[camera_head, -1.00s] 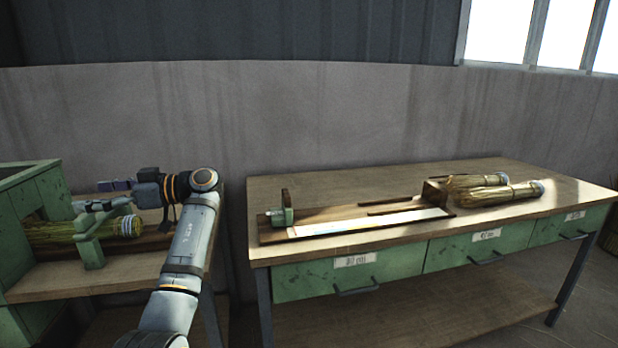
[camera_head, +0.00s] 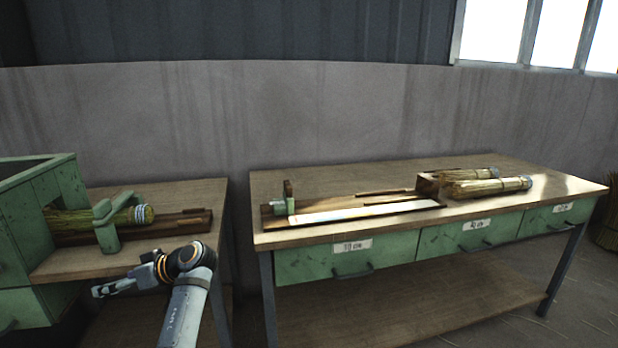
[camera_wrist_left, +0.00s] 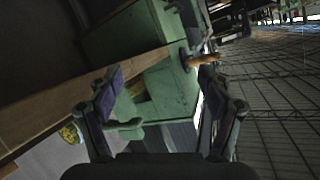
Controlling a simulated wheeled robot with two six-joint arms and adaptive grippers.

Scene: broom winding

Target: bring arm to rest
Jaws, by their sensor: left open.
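My left gripper (camera_head: 97,291) is low at the left of the head view, in front of the left bench's front edge and apart from the broom. In the left wrist view its two fingers (camera_wrist_left: 157,92) stand wide apart with nothing between them. A straw broom bundle (camera_head: 130,216) lies in the green clamp (camera_head: 106,228) on the left bench, one end inside the green machine (camera_head: 40,210). My right gripper is in neither view.
The right table (camera_head: 350,175) carries a wooden tray with a pale strip (camera_head: 365,211) and straw bundles (camera_head: 490,186) at its right. A gap separates the bench (camera_head: 75,262) from the table. Another straw bundle (camera_head: 607,225) stands at the far right.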

